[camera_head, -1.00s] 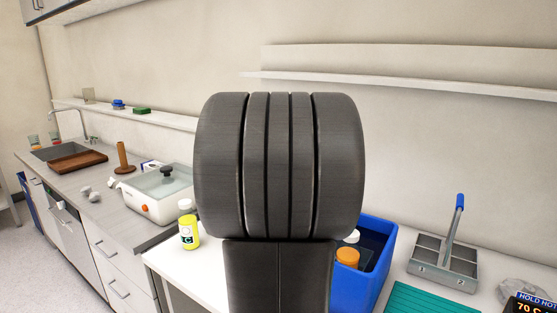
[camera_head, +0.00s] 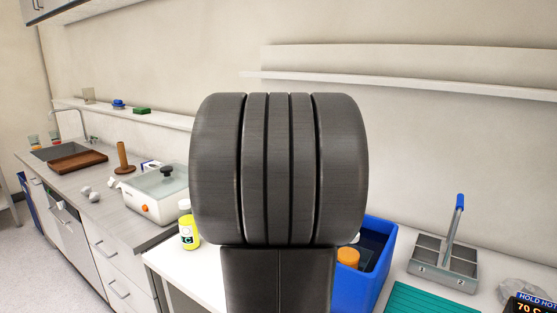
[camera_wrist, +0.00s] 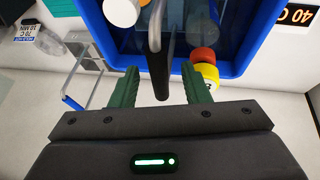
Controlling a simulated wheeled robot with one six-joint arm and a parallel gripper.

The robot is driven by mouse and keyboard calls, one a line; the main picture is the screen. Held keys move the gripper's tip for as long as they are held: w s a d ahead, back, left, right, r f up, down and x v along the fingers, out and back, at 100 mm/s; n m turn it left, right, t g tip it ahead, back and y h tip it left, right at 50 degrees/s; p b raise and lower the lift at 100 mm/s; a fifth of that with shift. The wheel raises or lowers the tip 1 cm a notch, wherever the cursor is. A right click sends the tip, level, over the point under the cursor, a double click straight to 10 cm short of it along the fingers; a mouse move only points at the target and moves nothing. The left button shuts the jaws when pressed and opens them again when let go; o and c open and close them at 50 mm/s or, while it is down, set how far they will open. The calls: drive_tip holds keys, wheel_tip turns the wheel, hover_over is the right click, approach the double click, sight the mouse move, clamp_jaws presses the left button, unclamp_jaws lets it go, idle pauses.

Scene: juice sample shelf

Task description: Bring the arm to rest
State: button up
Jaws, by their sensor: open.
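My arm fills the middle of the head view and hides my gripper there. In the wrist view my gripper (camera_wrist: 163,86) is open, with its two green fingers apart. A black-gripped metal handle (camera_wrist: 159,72) shows between the fingers in the picture. I cannot tell how far it is from them. The blue bin (camera_wrist: 245,62) lies beyond the fingers. It also shows at the right of my arm in the head view (camera_head: 372,285). Nothing is visibly held.
In the bin is an orange-capped bottle (camera_head: 347,257). A yellow bottle (camera_head: 188,226) marked C stands left of my arm. A metal caddy (camera_head: 445,265) with a blue-tipped handle and a teal mat (camera_head: 432,300) are at the right. A wall shelf (camera_head: 400,86) runs behind.

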drive_tip(key=v, duration=1)
drive_tip(key=x, duration=1.2)
drive_tip(key=shift+d+f, duration=0.1)
drive_tip(key=shift+f, duration=0.2)
drive_tip(key=shift+w+d+r+p, duration=0.2)
drive_tip(key=shift+p, duration=0.2)
wheel_tip(320, 180, up, 15)
drive_tip(key=p, duration=1.1)
drive_tip(key=shift+f, duration=0.25)
drive_tip(key=shift+s+a, duration=0.1)
